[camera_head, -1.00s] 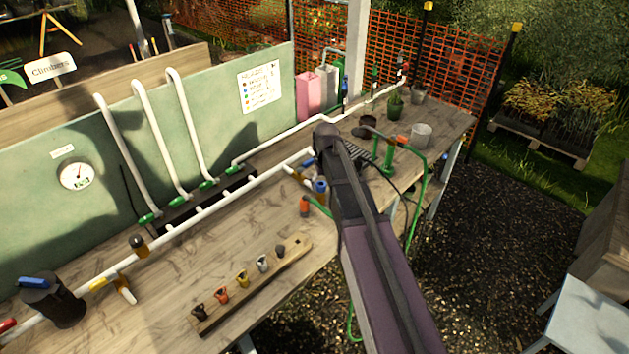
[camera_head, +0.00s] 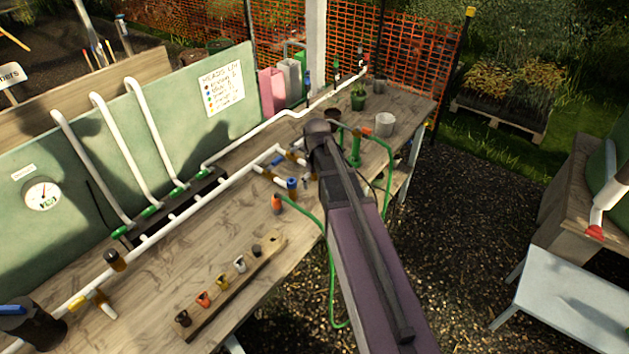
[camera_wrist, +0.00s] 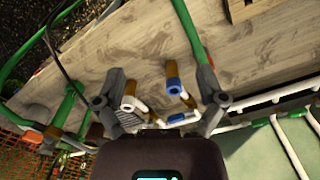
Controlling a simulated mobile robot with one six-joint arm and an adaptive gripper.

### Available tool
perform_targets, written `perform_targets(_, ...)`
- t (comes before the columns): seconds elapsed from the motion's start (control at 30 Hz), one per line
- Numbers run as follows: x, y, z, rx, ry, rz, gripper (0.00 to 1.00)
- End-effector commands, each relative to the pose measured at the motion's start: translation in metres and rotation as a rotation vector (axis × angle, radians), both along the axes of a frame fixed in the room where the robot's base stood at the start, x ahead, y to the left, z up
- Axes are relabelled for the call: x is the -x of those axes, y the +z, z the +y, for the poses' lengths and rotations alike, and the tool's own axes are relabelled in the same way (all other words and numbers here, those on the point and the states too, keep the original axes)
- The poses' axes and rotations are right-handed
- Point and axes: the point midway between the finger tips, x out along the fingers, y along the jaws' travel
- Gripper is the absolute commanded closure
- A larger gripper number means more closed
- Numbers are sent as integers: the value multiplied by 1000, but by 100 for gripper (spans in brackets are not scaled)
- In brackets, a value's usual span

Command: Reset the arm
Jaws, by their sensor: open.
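My arm (camera_head: 372,250) reaches out over the wooden bench in the head view, with its dark elbow end above the pipes. My gripper is hidden behind the arm there. In the wrist view my gripper (camera_wrist: 160,88) is open, its two grey fingers spread apart with nothing held between them. Beyond the fingers are a blue-ended tube fitting (camera_wrist: 173,88) and a white pipe piece with a brown collar (camera_wrist: 130,98). I cannot tell the exact gap between the fingers and these fittings.
The bench (camera_head: 150,285) carries white pipes, a wooden strip of coloured fittings (camera_head: 215,303) and a green hose (camera_head: 332,290). A green backboard (camera_head: 75,180) stands behind. A pale table (camera_head: 570,300) is at the right. Gravel (camera_head: 460,210) lies open between them.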

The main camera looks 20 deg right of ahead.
Motion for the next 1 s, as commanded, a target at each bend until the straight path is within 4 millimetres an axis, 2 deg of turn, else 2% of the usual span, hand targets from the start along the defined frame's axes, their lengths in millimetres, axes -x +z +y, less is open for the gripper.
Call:
perform_targets(0.27, 4, -2, 2, 0, -3, 0, 10)
perform_targets(0.43, 36, -16, 14, 0, -31, 0, 10)
perform_targets(0.6, 88, -37, 33, 1, -86, 0, 10)
perform_targets(0.73, 121, -49, 45, 1, -126, 0, 10)
perform_targets(0.83, 135, -53, 50, 1, -148, 0, 10)
perform_targets(1.0, 139, -53, 52, 1, -159, 1, 10)
